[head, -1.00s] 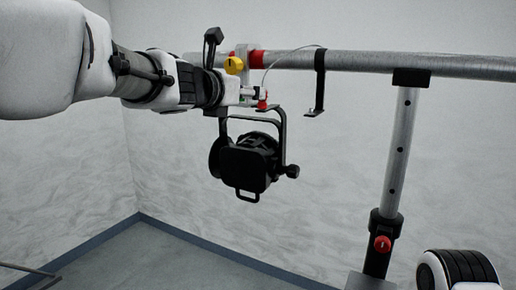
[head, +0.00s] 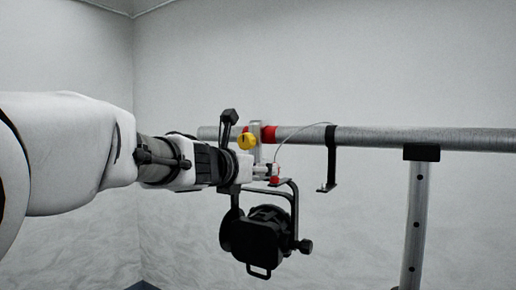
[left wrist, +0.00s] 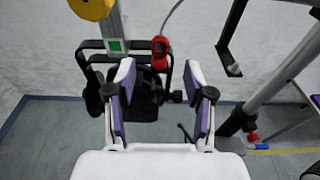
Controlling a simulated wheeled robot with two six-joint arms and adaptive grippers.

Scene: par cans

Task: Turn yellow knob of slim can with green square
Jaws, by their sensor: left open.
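The black can (head: 262,238) hangs in its yoke below the horizontal pipe; it also shows behind my fingers in the left wrist view (left wrist: 146,103). A yellow knob (head: 246,141) sits on its clamp at the pipe, and is partly cut off at the top left of the left wrist view (left wrist: 92,8). A green square (left wrist: 116,46) is on the grey clamp stem below the knob. My left gripper (left wrist: 161,68) is open and empty, its fingers pointing toward the yoke top and the red piece (left wrist: 159,54). In the head view, my left arm hides most of this gripper, below the knob.
The silver pipe (head: 390,137) runs to the right, with red tape (head: 268,135) beside the clamp. A black hook (head: 331,160) hangs from it, and a thin cable arches nearby. A silver upright post (head: 416,220) stands at right. Plain walls lie behind.

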